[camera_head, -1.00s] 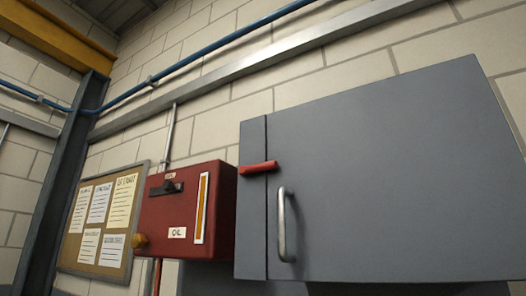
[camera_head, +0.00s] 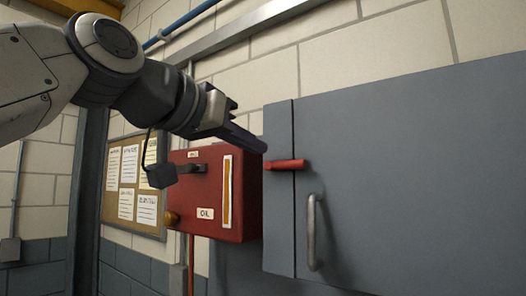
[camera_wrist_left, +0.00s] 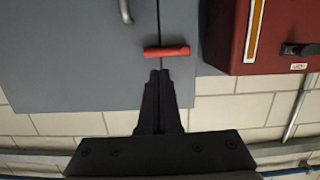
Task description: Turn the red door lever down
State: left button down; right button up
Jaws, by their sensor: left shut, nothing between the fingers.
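The red door lever (camera_head: 286,165) lies level across the seam near the left edge of the grey cabinet door (camera_head: 410,180). In the left wrist view the lever (camera_wrist_left: 167,52) is also level in the picture. My left gripper (camera_head: 264,149) is shut and empty. Its fingertips are just above and left of the lever in the head view. In the left wrist view the fingertips (camera_wrist_left: 159,72) are close to the lever; I cannot tell whether they touch it. My right gripper is not in view.
A silver door handle (camera_head: 313,232) stands upright below the lever. A red box (camera_head: 210,215) marked OIL is on the wall left of the cabinet, under my left arm. A notice board (camera_head: 112,205) hangs farther left. A blue pipe (camera_head: 190,24) runs above.

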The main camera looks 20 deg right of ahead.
pick_arm(q)
jog(key=shift+t+h, duration=0.3)
jog(key=shift+h, duration=0.2)
jog(key=r, duration=0.3)
jog(key=s+r, duration=0.1)
jog(key=r, duration=0.1)
jog(key=shift+s+a, duration=0.1)
jog(key=shift+a, duration=0.25)
jog(key=p, duration=0.5)
send_over(284, 165)
jog(key=s+a, duration=0.2)
jog(key=s, duration=0.1)
jog(key=shift+s+d+f, duration=0.1)
jog(key=shift+d+f, duration=0.05)
jog(key=shift+d, duration=0.05)
jog(key=shift+w+d+f+b, duration=0.15)
jog(key=shift+d+f+b, duration=0.1)
jog(key=shift+f, duration=0.4)
jog(key=shift+w+d+f+b, duration=0.1)
jog(key=shift+f+b, duration=0.1)
jog(key=shift+f, duration=0.4)
jog(key=shift+w+f, duration=0.1)
jog(key=shift+f, duration=0.9)
